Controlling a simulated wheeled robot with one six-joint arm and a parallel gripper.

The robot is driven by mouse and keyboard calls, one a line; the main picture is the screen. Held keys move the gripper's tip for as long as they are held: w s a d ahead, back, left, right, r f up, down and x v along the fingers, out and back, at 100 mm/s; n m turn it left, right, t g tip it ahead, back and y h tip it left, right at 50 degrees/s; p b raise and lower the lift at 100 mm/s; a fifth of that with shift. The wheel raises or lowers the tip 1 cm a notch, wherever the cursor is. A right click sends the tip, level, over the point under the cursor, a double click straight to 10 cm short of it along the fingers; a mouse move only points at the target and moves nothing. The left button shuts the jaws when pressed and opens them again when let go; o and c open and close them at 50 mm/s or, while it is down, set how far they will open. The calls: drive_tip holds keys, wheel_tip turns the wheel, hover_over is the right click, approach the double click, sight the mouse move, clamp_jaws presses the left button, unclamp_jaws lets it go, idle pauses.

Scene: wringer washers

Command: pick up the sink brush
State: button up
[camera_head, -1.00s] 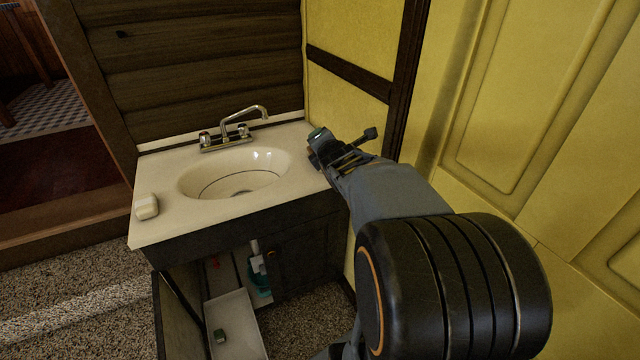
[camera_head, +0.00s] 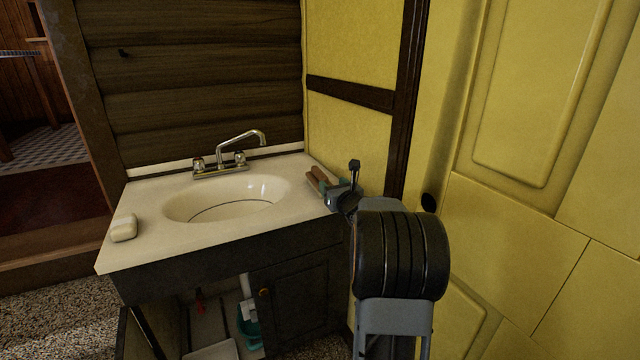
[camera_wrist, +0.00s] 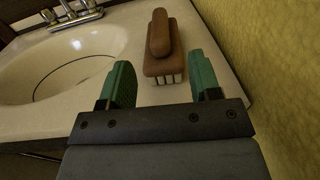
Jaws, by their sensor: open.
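The sink brush (camera_wrist: 162,48) is brown, with a rounded handle on top and pale bristles below. It rests on the right end of the white sink counter (camera_wrist: 172,96), beside the basin. The brush also shows in the head view (camera_head: 316,181), near the wall. My gripper (camera_wrist: 160,68) is open, its two green-padded fingers spread to the left and right of the brush's near end. The brush lies ahead of the fingers and is not held. In the head view my gripper (camera_head: 338,188) is at the counter's right edge, partly hidden by my arm.
The basin (camera_head: 226,197) and chrome faucet (camera_head: 232,155) are left of the brush. A pale soap-like block (camera_head: 124,228) lies on the counter's left end. A yellow wall (camera_head: 350,134) stands close on the right. The cabinet below is open, with a teal item (camera_head: 250,330) inside.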

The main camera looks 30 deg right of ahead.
sight(326, 178)
drive_tip(key=shift+x, duration=3.55)
drive_tip(key=shift+a+f, duration=0.1)
drive_tip(key=c, duration=1)
clamp_jaws()
